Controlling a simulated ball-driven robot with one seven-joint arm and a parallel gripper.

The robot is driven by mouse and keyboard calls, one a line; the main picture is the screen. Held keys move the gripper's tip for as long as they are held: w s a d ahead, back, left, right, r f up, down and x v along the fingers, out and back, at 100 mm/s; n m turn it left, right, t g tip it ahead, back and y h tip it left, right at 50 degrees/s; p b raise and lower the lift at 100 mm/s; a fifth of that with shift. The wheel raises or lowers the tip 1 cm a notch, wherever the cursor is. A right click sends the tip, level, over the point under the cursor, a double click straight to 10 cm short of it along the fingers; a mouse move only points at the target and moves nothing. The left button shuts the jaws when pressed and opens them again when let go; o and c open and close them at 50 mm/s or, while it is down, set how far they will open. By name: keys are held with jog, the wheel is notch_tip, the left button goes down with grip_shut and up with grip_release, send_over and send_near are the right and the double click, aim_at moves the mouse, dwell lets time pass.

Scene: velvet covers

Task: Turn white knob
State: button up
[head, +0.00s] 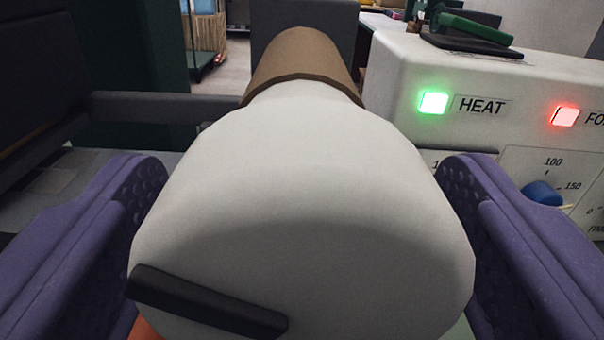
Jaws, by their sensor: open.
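My gripper (300,200) is open, with one purple finger on the left and one on the right. Between the fingers, a large smooth white rounded body (300,160) fills the middle of the view. It narrows upward into a brown cylindrical part (300,62), and a black bar (208,300) lies across its lower left. I cannot tell whether this body is the white knob. It comes close to both finger pads, but contact cannot be told. No other white knob shows.
A white machine (400,65) stands at right, with a green light (433,103) marked HEAT, a red light (565,116) and a blue knob (541,193) by a dial marked 100 and 150. A green-handled item (470,30) sits on top. Dark furniture (40,70) stands at left.

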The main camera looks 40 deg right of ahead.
jog(key=c, duration=1)
jog(key=shift+o, duration=0.2)
jog(key=n+p, duration=0.2)
jog(key=n, duration=0.3)
jog(key=shift+s+r+n, duration=0.1)
jog(key=shift+n, duration=0.2)
jog(key=n+p, duration=0.2)
jog(key=n, duration=0.3)
jog(key=shift+d+n, duration=0.1)
jog(key=shift+n, duration=0.3)
jog(key=shift+n+p, duration=0.3)
jog(key=o, duration=1)
jog(key=shift+c, duration=0.2)
jog(key=shift+s, duration=0.1)
